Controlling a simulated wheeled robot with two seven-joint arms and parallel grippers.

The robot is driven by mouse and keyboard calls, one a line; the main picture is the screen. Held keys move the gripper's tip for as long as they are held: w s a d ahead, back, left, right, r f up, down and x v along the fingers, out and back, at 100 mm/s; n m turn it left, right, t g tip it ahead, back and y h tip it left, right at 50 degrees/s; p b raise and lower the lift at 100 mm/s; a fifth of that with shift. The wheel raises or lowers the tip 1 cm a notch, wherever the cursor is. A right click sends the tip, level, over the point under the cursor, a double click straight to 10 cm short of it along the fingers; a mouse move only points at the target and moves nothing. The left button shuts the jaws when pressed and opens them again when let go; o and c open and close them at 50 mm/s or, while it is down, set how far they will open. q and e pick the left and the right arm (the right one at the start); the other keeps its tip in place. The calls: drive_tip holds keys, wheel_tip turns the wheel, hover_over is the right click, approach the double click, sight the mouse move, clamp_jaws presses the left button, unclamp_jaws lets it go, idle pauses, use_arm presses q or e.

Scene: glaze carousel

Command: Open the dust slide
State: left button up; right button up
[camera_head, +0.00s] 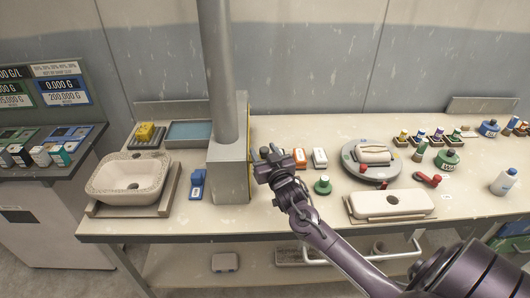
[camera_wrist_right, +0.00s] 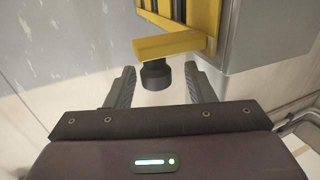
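A grey duct (camera_head: 218,70) runs down into a grey box (camera_head: 228,165) with a yellow side on the table. In the right wrist view, a yellow slide plate (camera_wrist_right: 172,46) sticks out of the yellow slotted frame (camera_wrist_right: 190,14) on the grey housing. A black knob (camera_wrist_right: 155,76) sits below the plate. My right gripper (camera_head: 266,157) is at the box's right side. In its wrist view the right gripper (camera_wrist_right: 161,92) is open, its fingers on either side of the knob with gaps visible. My left gripper is not in view.
A white sink basin (camera_head: 107,180) and blue block (camera_head: 197,184) stand left of the box. Orange and white blocks (camera_head: 320,158), a green-capped jar (camera_head: 322,185) and a round grey turntable (camera_head: 348,158) stand to the right. A white tray (camera_head: 395,203) lies at the front.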

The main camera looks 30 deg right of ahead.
drive_tip(key=shift+s, duration=0.15)
drive_tip(key=shift+s+f, duration=0.15)
drive_tip(key=shift+s, duration=0.15)
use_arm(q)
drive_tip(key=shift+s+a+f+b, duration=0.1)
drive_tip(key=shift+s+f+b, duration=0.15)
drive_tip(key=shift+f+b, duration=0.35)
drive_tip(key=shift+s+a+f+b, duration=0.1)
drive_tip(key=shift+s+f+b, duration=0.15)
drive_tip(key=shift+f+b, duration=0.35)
use_arm(e)
drive_tip(key=v, duration=0.7)
drive_tip(key=shift+a+r, duration=0.15)
drive_tip(key=shift+r, duration=0.05)
drive_tip(key=shift+c, duration=0.2)
